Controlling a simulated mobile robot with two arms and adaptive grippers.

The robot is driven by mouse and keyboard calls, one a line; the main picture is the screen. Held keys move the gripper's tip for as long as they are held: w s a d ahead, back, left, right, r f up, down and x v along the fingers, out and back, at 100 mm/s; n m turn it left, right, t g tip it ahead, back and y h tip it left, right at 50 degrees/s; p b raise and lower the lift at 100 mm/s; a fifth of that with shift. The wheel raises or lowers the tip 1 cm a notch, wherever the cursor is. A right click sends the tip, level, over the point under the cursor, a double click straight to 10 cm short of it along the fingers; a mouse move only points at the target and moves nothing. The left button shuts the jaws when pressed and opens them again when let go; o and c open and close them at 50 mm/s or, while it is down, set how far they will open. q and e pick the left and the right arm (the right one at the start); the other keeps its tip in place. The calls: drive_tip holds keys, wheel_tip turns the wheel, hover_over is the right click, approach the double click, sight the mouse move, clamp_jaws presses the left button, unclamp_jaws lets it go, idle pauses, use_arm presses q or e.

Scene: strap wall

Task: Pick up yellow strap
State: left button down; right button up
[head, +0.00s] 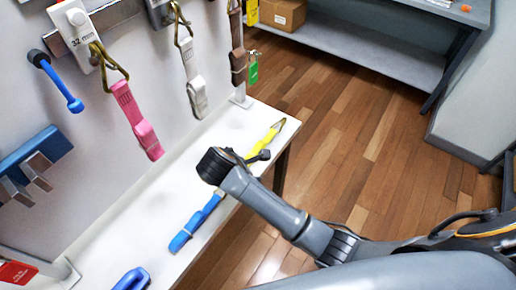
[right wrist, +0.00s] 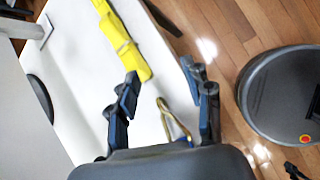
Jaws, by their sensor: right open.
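The yellow strap (head: 271,136) lies on the white shelf (head: 262,113) below the wall, just beyond my right gripper (head: 247,158) in the head view. My wrist hides its near end. In the right wrist view, the yellow strap (right wrist: 122,44) runs across the upper middle, ahead of and to the left of my open fingers (right wrist: 166,92). My left gripper is not in view.
A blue strap (head: 197,222) lies on the shelf before my right gripper. A pink strap (head: 138,122), a white strap (head: 193,78) and a brown strap (head: 238,56) hang on the wall. A blue object (head: 132,279) lies at the near end. The wooden floor (head: 355,120) is clear.

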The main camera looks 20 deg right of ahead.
sight(259, 146)
drive_tip(key=w+r+n, duration=0.1)
drive_tip(key=w, duration=0.1)
drive_tip(key=w+r+n+h, duration=0.1)
drive_tip(key=w+r, duration=0.1)
drive_tip(key=w+r+n+t+h, duration=0.1)
drive_tip(key=w+n, duration=0.1)
drive_tip(key=shift+d+r, duration=0.15)
drive_tip(key=shift+d, duration=0.1)
drive_tip(key=x, duration=0.6)
drive_tip(key=shift+d, duration=0.25)
drive_tip(key=shift+w+d+f, duration=0.25)
drive_tip(key=shift+w+f, duration=0.05)
drive_tip(key=shift+f, duration=0.25)
drive_tip(key=shift+p+x, duration=0.5)
drive_tip(key=shift+x, duration=2.1)
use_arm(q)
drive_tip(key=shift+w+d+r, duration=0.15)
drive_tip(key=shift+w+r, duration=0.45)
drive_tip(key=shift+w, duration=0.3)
use_arm(e)
drive_tip(key=shift+a+f, duration=0.1)
drive_tip(key=shift+a, duration=0.05)
clamp_jaws()
